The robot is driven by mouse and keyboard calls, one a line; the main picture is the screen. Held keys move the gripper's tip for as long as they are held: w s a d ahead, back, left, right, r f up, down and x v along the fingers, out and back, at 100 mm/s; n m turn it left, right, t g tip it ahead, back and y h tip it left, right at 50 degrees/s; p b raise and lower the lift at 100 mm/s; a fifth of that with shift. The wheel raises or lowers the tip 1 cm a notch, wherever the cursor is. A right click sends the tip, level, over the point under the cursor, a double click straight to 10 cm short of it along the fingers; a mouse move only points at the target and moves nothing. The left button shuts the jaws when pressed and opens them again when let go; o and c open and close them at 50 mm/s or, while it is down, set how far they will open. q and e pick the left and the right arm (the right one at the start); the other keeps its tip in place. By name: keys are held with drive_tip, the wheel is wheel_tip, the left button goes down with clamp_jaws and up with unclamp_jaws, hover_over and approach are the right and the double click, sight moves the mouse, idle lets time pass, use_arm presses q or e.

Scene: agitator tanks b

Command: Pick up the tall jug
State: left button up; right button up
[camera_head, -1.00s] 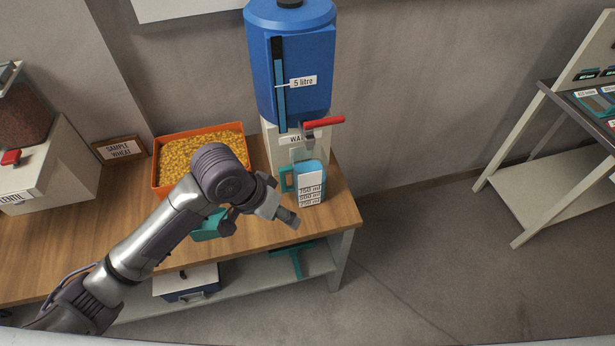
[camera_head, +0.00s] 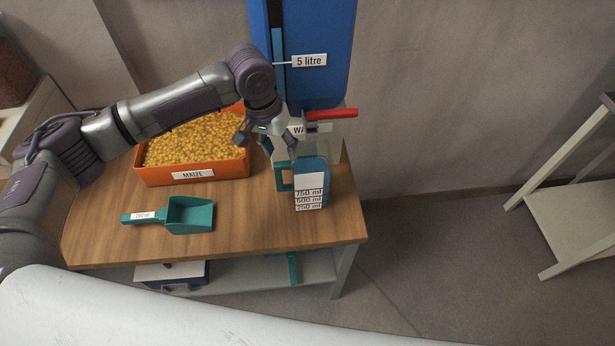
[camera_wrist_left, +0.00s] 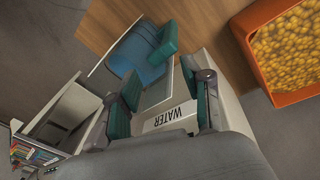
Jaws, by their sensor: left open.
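The tall jug (camera_head: 313,172) is blue, with a teal handle on its left side and a white label marked 750, 500 and 250 ml. It stands upright on the wooden table by the water dispenser. In the left wrist view the jug (camera_wrist_left: 138,52) shows beyond the fingers, with its handle towards the upper right. My left gripper (camera_head: 266,145) is open and empty, above and to the left of the jug handle, apart from it. Its two teal-padded fingers show in the left wrist view (camera_wrist_left: 165,104). My right gripper is not in view.
The blue water tank (camera_head: 333,70) with a red tap lever (camera_head: 333,114) stands behind the jug. An orange maize bin (camera_head: 225,171) is left of it. A teal scoop (camera_head: 187,215) lies at the front of the table (camera_head: 250,225). The floor at right is clear up to a rack (camera_head: 570,200).

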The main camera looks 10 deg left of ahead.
use_arm(q)
wheel_tip(320, 180, down, 8)
drive_tip(key=w+d, duration=0.1)
drive_tip(key=shift+w+d+p, duration=0.15)
drive_tip(key=shift+d+p, duration=0.2)
drive_tip(key=shift+p, duration=0.1)
drive_tip(key=c, duration=0.8)
drive_tip(key=shift+f, duration=0.1)
clamp_jaws()
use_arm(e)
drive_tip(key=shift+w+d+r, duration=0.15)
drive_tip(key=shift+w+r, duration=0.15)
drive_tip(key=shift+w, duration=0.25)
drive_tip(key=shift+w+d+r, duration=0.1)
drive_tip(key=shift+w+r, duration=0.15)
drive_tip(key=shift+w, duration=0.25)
